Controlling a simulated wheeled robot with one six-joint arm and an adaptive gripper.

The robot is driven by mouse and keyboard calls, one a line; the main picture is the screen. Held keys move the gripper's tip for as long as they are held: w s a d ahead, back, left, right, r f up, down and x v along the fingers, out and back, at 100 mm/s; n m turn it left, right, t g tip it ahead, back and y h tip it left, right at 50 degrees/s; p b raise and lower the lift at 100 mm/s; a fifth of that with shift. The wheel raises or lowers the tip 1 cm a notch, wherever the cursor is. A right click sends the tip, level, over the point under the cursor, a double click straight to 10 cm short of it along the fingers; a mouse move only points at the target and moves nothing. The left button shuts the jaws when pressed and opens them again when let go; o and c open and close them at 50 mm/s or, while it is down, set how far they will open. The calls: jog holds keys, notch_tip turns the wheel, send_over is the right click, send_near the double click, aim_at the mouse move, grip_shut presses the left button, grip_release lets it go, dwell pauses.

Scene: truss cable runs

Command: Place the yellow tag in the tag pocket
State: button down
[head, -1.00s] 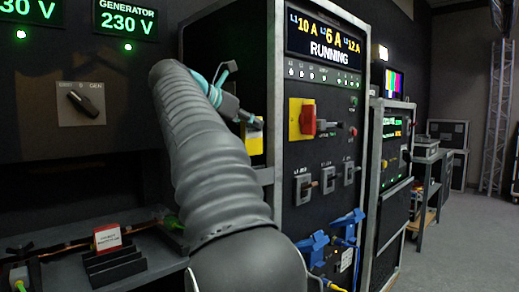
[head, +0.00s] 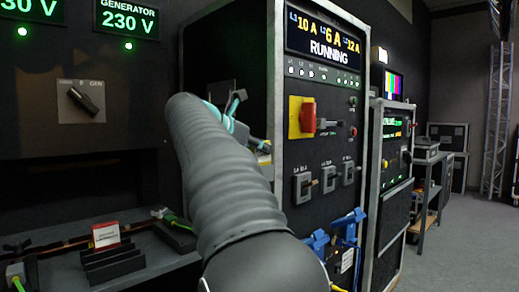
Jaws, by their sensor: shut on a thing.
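My gripper (head: 262,147) is beside the left side of the black rack, beyond my grey sleeved arm, which hides much of it. It is shut on the yellow tag (head: 264,158). Only a small yellow and pale edge of the tag shows, just below the fingertips. The tag is close to the rack's side; I cannot tell whether it touches anything. I cannot make out the tag pocket for certain; my arm covers much of the rack's side.
The rack front carries a red switch on a yellow plate (head: 308,117), several grey breakers (head: 328,179) and blue plugs (head: 315,242). A slotted black holder (head: 112,265) with a red-and-white card (head: 106,235) stands on the lower left shelf.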

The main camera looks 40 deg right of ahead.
jog(key=shift+f, duration=0.1)
jog(key=shift+f, duration=0.15)
jog(key=c, duration=1.1)
grip_release()
jog(key=shift+a+r, duration=0.2)
jog(key=shift+r, duration=0.2)
jog(key=v, duration=1.1)
jog(key=shift+a+p, duration=0.3)
jog(key=shift+p, duration=0.05)
jog(key=shift+r, duration=0.1)
